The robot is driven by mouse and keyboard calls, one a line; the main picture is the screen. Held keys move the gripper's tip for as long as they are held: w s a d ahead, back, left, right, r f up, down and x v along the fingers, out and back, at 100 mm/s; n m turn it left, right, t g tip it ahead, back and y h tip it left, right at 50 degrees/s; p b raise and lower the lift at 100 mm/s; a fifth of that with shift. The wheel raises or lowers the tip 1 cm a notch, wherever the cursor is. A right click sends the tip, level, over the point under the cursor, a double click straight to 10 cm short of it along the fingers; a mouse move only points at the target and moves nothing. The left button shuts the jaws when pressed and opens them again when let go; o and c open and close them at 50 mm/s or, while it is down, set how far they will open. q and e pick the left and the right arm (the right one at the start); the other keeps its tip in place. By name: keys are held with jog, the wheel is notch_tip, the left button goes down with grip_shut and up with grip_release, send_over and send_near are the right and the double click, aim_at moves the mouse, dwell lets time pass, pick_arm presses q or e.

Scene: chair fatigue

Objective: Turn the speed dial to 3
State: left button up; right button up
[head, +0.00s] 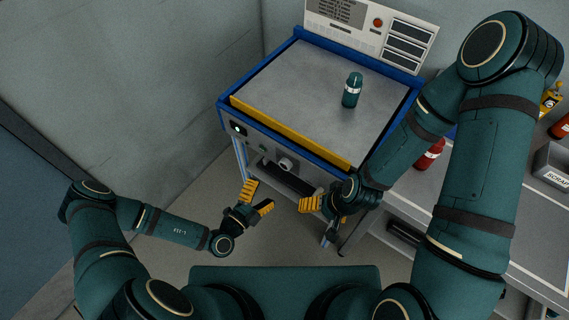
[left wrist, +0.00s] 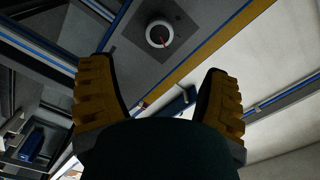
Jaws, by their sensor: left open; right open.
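The speed dial (head: 285,164) is a round light knob on the front panel of the blue-framed machine (head: 262,128). In the left wrist view the dial (left wrist: 159,34) shows a white ring, a dark centre and a small red mark, on a dark square plate. Its numbers are too small to read. My left gripper (head: 257,199) is open and empty, below and in front of the panel, apart from the dial. Its yellow fingers (left wrist: 160,95) frame the space below the dial in the wrist view. My right gripper (head: 322,204) is open, lower right of the dial.
A teal bottle (head: 352,90) stands on the machine's grey top, behind a yellow front strip (head: 290,131). A control box (head: 372,28) with a red button is at the back. A side bench at right holds a red bottle (head: 430,154) and a scrap bin (head: 553,166).

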aim_at(284, 167)
pick_arm(q)
jog(key=b+x, duration=0.1)
jog(key=x, duration=1)
jog(key=shift+w+d, duration=0.25)
jog(key=shift+w, duration=0.05)
jog(key=c, duration=1.2)
